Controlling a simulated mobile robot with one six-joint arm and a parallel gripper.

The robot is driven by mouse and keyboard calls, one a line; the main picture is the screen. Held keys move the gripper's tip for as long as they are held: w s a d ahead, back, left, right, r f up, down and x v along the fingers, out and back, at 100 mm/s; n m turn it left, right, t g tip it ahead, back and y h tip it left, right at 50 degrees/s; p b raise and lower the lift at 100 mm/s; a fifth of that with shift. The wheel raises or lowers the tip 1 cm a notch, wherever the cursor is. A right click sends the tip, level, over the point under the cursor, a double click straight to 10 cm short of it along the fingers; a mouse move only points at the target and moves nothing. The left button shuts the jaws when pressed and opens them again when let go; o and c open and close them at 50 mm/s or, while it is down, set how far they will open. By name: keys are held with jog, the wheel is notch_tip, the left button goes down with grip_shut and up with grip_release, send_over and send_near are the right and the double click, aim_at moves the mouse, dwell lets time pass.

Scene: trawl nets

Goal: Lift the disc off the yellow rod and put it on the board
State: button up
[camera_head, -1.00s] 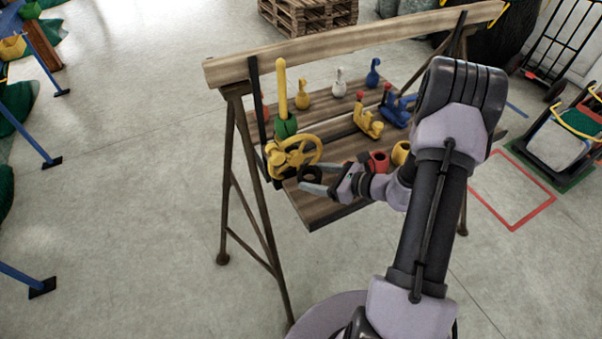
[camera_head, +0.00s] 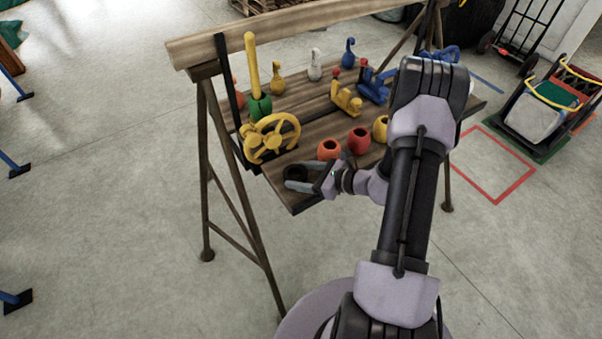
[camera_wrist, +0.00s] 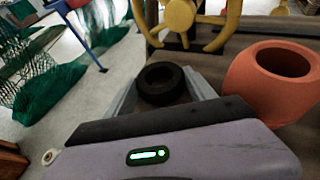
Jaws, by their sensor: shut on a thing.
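My gripper (camera_head: 291,181) is shut on a black ring-shaped disc (camera_head: 297,172). The disc also shows in the wrist view (camera_wrist: 162,83), with a finger on either side. It is over the front left corner of the wooden board (camera_head: 302,192); I cannot tell whether it touches the wood. The yellow rod (camera_head: 251,62) stands upright at the board's left side, with a green piece (camera_head: 260,107) around its lower part. The disc is off the rod, in front of it.
A yellow handwheel (camera_head: 271,138) stands just behind the disc. An orange pot (camera_head: 330,149) is close to my gripper's right, with a red pot (camera_head: 358,141) beyond. A thick beam (camera_head: 290,32) runs along the back. The board's front left edge is very near.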

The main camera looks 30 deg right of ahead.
jog(key=o, duration=1.6)
jog(key=shift+c, duration=0.2)
jog(key=shift+r, duration=0.1)
jog(key=p+v, duration=0.5)
jog(key=v, duration=1.2)
